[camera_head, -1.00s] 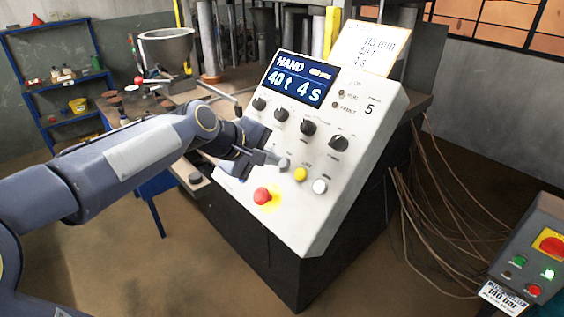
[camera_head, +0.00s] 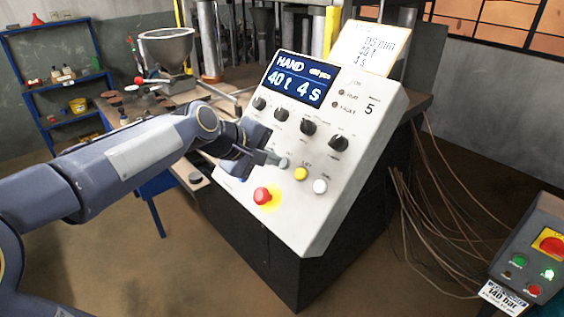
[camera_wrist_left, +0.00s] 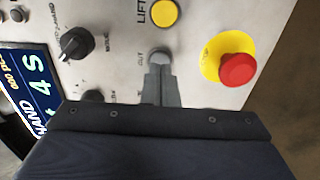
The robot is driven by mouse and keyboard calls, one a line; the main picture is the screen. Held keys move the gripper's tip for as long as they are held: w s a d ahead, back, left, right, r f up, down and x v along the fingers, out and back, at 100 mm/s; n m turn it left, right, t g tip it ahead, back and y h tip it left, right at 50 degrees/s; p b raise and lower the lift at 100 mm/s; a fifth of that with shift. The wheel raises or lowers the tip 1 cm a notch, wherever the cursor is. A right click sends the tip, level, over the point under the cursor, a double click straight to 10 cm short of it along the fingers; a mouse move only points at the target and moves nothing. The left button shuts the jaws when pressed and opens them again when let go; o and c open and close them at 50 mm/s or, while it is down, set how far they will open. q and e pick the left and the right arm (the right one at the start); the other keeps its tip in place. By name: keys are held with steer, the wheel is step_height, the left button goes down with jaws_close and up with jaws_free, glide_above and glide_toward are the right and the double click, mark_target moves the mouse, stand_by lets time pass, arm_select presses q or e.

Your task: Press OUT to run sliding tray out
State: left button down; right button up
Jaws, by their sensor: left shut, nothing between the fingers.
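The white sloped control panel (camera_head: 329,184) stands in the middle of the head view. Its display (camera_head: 299,82) reads HAND, 40 t, 4 s. My left gripper (camera_head: 282,162) is shut and empty, with its fingertips at a grey button. In the left wrist view the fingertips (camera_wrist_left: 160,72) lie at the lower edge of the grey OUT button (camera_wrist_left: 159,56); I cannot tell whether it is pressed in. The yellow LIFT button (camera_head: 301,174) and a white button (camera_head: 320,186) sit to its right. My right gripper is not in view.
A red emergency stop (camera_head: 262,195) on a yellow ring sits below the button row. Several black knobs (camera_head: 308,127) are above it. A grey box (camera_head: 541,250) with a red and yellow switch stands at the right. Loose cables hang behind the panel.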

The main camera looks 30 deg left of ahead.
arm_select(q)
steer(key=shift+x, duration=0.9)
stand_by(0.4)
steer(key=p+v, duration=0.2)
steer(key=v, duration=0.6)
stand_by(0.6)
stand_by(0.4)
steer(key=s+d+f+m+g, duration=0.1)
steer(key=s+d+f+m, duration=0.3)
steer(key=s, duration=0.6)
steer(key=s+d+f+m+g, duration=0.2)
steer(key=s+d+f+m, duration=0.2)
steer(key=s+f+m, duration=0.4)
step_height(320, 180, down, 3)
steer(key=shift+s+g, duration=0.3)
steer(key=shift+s, duration=0.65)
steer(key=shift+d, duration=0.1)
stand_by(0.6)
